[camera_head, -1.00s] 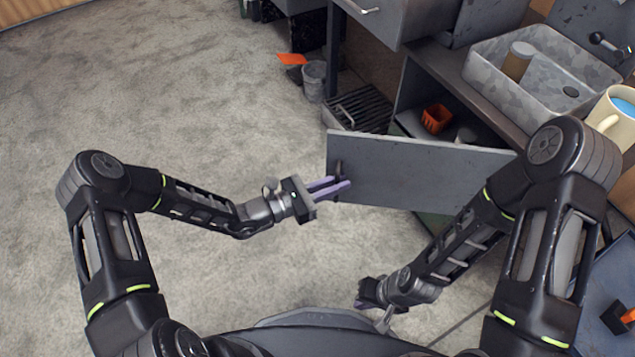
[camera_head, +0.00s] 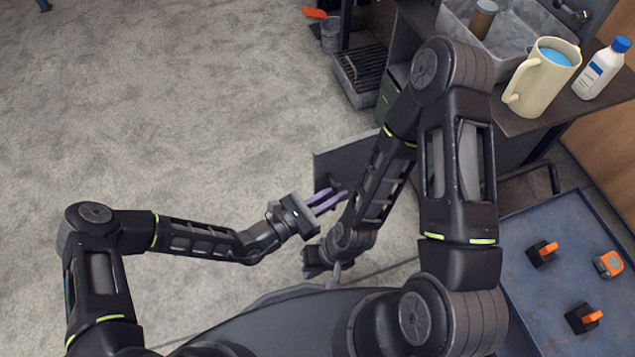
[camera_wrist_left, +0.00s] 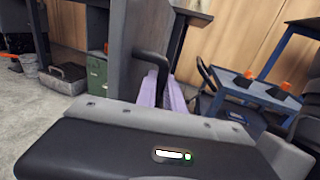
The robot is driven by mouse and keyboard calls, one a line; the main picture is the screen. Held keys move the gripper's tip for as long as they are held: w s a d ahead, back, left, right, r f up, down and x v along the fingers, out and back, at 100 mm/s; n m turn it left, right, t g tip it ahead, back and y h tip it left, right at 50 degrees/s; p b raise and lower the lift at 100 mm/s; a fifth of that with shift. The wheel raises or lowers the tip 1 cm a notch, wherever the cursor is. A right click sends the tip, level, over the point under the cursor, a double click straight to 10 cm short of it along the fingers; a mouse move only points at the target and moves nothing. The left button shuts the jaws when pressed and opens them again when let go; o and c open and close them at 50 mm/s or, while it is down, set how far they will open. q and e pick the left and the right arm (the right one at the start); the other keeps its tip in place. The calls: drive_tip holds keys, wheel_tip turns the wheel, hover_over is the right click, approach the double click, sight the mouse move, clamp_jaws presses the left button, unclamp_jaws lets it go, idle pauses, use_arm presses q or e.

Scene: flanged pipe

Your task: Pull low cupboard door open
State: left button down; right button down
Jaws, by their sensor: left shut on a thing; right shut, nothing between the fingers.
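The low cupboard door (camera_head: 338,158) is a flat grey panel standing open, swung out from the cupboard; my right arm hides part of it. Its dark bar handle (camera_wrist_left: 150,62) shows in the left wrist view on the door's face (camera_wrist_left: 122,50). My left gripper (camera_head: 332,200), with purple fingers, is shut on the handle; the fingers also show in the left wrist view (camera_wrist_left: 163,92). My right gripper (camera_head: 314,270) is shut and empty, low in front of my base, below and left of the door. The cupboard's inside is mostly hidden by my right arm.
A blue trolley (camera_head: 560,215) with several orange-and-black items stands at right. A dark crate (camera_head: 362,75) and bucket (camera_head: 330,37) stand beyond. Floor at left is clear.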

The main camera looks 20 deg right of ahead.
use_arm(q)
drive_tip(key=shift+s+d, duration=0.15)
drive_tip(key=shift+s, duration=0.15)
drive_tip(key=c, duration=1.7)
unclamp_jaws()
drive_tip(key=shift+c, duration=0.2)
drive_tip(key=p+v, duration=0.1)
drive_tip(key=v, duration=0.6)
drive_tip(key=shift+a, duration=0.4)
drive_tip(key=shift+s, duration=0.15)
